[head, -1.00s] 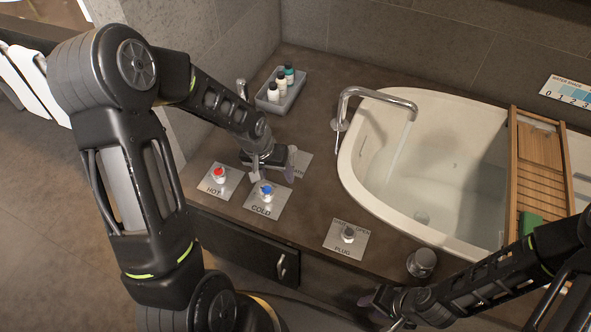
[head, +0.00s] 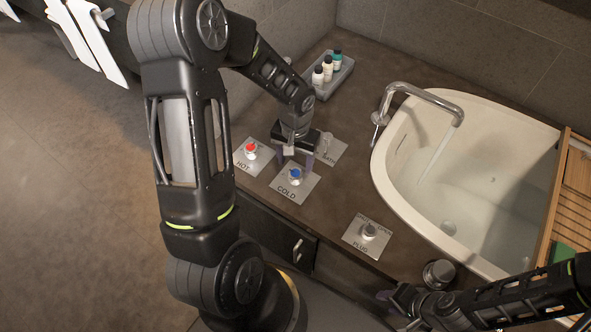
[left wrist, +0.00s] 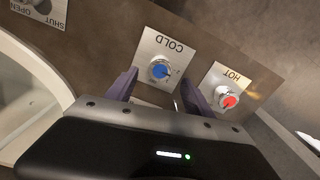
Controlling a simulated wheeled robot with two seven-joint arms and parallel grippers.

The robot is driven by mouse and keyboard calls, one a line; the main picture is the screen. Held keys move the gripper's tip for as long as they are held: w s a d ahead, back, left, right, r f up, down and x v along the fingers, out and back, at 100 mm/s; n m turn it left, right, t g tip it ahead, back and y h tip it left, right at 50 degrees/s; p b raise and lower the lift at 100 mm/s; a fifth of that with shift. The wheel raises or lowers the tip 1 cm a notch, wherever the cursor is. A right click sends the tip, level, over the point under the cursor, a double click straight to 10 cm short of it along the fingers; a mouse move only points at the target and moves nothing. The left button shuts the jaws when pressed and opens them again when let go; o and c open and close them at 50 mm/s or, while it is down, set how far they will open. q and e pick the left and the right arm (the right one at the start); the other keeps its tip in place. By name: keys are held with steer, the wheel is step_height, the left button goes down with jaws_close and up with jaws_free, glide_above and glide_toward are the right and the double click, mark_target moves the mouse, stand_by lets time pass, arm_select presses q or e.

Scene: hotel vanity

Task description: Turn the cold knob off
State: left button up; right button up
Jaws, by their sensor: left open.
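The cold knob (head: 295,175) is a small blue-topped knob on a square metal plate marked COLD, at the counter's front edge. My left gripper (head: 294,164) is open and empty above and just behind it in the head view, fingers pointing down. In the left wrist view the blue knob (left wrist: 159,70) lies between the lines of the two purple fingers (left wrist: 158,92), just beyond their tips. I cannot tell whether a finger touches it. A thin pale streak like water falls from the spout (head: 425,93) into the white tub (head: 395,190).
The red hot knob (head: 251,149) sits close on the left, and the plug knob (head: 368,231) to the right. A bottle tray (head: 335,83) is behind. My right gripper (head: 392,299) is low by the counter front; its jaw opening is unclear.

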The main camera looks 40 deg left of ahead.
mark_target(295, 173)
arm_select(q)
step_height(295, 173, down, 5)
stand_by(0.3)
jaws_close()
stand_by(0.6)
